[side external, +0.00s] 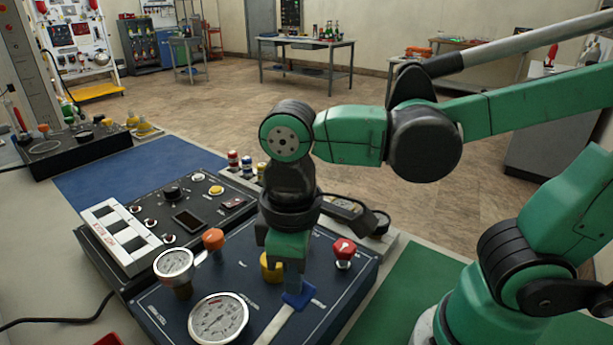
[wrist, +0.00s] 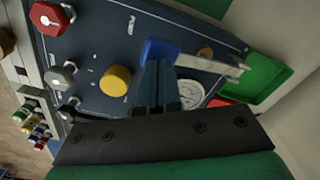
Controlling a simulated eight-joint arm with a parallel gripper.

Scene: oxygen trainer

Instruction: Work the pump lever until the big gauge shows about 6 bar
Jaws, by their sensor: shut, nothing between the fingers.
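The pump lever is a pale flat bar (side external: 275,325) with a blue end pad (side external: 300,298) on the dark blue panel. In the wrist view the bar (wrist: 212,62) runs to the right from the blue pad (wrist: 157,47). My gripper (side external: 290,287) is shut and empty, pointing down at the blue pad. In the wrist view its fingertips (wrist: 159,65) overlap the pad's edge; I cannot tell whether they touch it. The big gauge (side external: 218,318) has a white face; its reading is too small to tell. It is partly hidden in the wrist view (wrist: 190,93).
A yellow knob (side external: 269,268), a red knob (side external: 343,250), an orange knob (side external: 213,240) and a smaller gauge (side external: 173,263) stand near the lever. A green tray (wrist: 268,82) lies beyond the panel edge. A second panel (side external: 165,215) stands behind.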

